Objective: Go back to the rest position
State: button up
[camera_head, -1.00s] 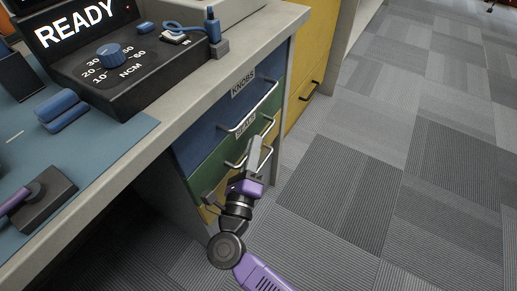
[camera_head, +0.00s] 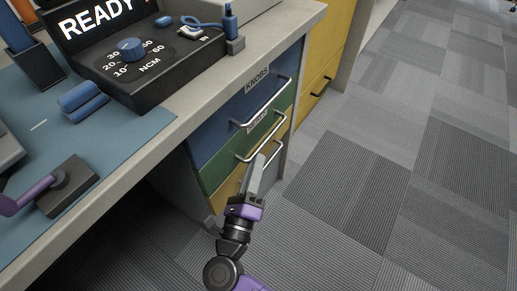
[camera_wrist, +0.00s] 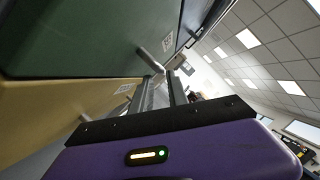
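My gripper (camera_head: 252,181) is in front of the drawer unit beneath the workbench in the head view, its fingers pointing up toward the green drawer's handle. In the wrist view the two grey fingers of my gripper (camera_wrist: 160,92) stand apart with a gap between them, and nothing is held. The end of a metal drawer handle (camera_wrist: 150,60) shows close beyond the fingertips. I cannot tell whether they touch it. The blue drawer (camera_head: 228,122), the green drawer (camera_head: 222,165) and the yellow drawer (camera_head: 226,192) all look shut.
The workbench edge (camera_head: 190,112) runs along the left, above the drawers. A yellow cabinet (camera_head: 323,62) stands behind. Carpet floor (camera_head: 390,190) on the right is clear.

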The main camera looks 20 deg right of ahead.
jog(key=shift+s+a+f, duration=0.15)
jog(key=shift+s+a, duration=0.1)
jog(key=shift+s, duration=0.2)
jog(key=s+d+r+n+g+y, duration=0.1)
jog(key=s+d+n+y, duration=0.25)
jog(key=s+n, duration=0.65)
jog(key=s+d+r+n+y, duration=0.2)
jog(key=s+d+n+y, duration=0.15)
jog(key=s+n, duration=0.75)
jog(key=s+d+r+n+g+y, duration=0.15)
jog(key=s+n+y, duration=0.25)
jog(key=s+n, duration=0.6)
notch_tip(320, 180, up, 31)
jog(key=p, duration=3.1)
jog(key=shift+d+f, duration=0.2)
jog(key=shift+w, duration=0.1)
